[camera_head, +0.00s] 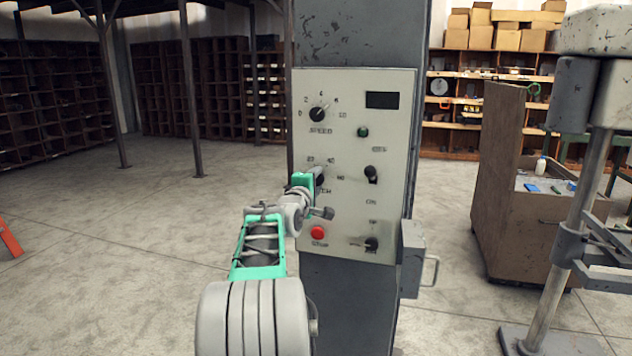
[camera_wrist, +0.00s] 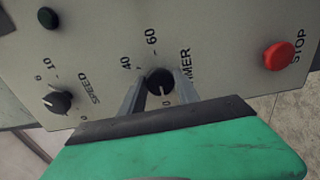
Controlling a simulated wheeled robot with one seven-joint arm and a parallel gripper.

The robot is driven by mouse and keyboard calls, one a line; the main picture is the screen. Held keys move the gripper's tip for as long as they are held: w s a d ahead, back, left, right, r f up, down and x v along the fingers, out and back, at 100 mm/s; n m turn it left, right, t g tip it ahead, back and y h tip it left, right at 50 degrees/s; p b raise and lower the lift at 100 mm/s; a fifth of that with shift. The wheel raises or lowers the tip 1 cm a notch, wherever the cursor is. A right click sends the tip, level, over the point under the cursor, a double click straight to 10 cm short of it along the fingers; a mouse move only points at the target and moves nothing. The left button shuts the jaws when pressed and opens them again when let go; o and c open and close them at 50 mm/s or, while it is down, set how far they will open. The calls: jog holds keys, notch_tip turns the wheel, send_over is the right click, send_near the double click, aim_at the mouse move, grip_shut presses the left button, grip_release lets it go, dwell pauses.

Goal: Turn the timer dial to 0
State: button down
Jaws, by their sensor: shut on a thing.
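The timer dial (camera_wrist: 159,81) is a round black knob on a pale control panel (camera_head: 345,85). The wrist view shows 40 and 60 printed beside it and part of its TIMER label. Its pointer direction is hard to make out. My gripper (camera_wrist: 162,88) is shut on the dial, with one grey finger on each side of the knob. In the head view my gripper (camera_head: 318,180) reaches the panel from the lower left and hides most of the dial and its lower scale.
The speed dial (camera_head: 318,114) is above, and the red stop button (camera_head: 317,232) is below, close to my arm. Two black switches (camera_head: 371,174) (camera_head: 371,243) sit at the right of the panel. A grey box with a handle (camera_head: 414,258) juts out at lower right.

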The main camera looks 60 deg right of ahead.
dwell(0.3)
jog(key=c, duration=0.9)
grip_release()
jog(key=s+a+b, duration=0.1)
jog(key=a, duration=0.6)
jog(key=shift+a, duration=0.35)
jog(key=shift+s, duration=0.1)
